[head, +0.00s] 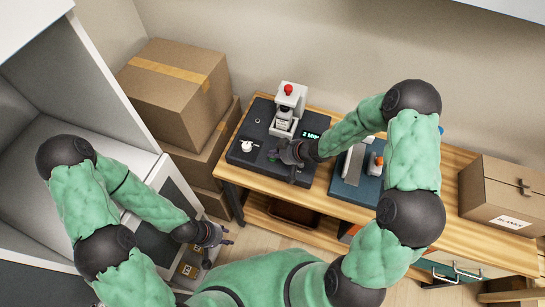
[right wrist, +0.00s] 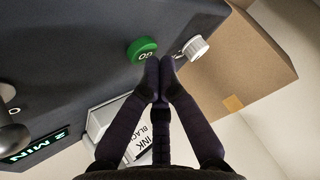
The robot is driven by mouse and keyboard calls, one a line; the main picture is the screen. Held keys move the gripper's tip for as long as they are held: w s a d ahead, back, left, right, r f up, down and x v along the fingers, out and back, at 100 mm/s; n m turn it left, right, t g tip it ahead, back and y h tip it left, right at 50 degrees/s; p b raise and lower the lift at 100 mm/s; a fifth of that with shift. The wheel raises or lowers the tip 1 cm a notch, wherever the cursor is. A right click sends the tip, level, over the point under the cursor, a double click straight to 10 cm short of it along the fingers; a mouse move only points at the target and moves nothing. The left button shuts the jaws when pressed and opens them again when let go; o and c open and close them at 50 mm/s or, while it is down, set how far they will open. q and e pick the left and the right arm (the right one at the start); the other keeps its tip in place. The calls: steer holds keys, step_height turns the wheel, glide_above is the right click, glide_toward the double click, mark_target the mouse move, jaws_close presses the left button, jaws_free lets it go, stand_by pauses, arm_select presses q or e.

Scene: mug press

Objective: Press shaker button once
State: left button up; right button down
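The shaker has a dark base (head: 245,152) and a white upright holder (head: 290,108) with a red top, and stands on the wooden table. My left gripper (head: 228,234) is open and empty, low at the left, away from the shaker.
Cardboard boxes (head: 178,88) are stacked left of the table. A blue-based device (head: 346,187) stands right of the shaker, partly behind my right arm. A labelled box (head: 505,195) sits at the table's right end. A white cabinet (head: 100,110) stands at the left.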

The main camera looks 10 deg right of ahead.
steer(key=shift+f, duration=0.4)
stand_by(0.3)
steer(key=shift+r+p, duration=0.85)
steer(key=shift+r, duration=0.05)
steer(key=shift+r, duration=0.1)
step_height(320, 180, up, 5)
steer(key=p, duration=0.5)
stand_by(0.4)
stand_by(0.6)
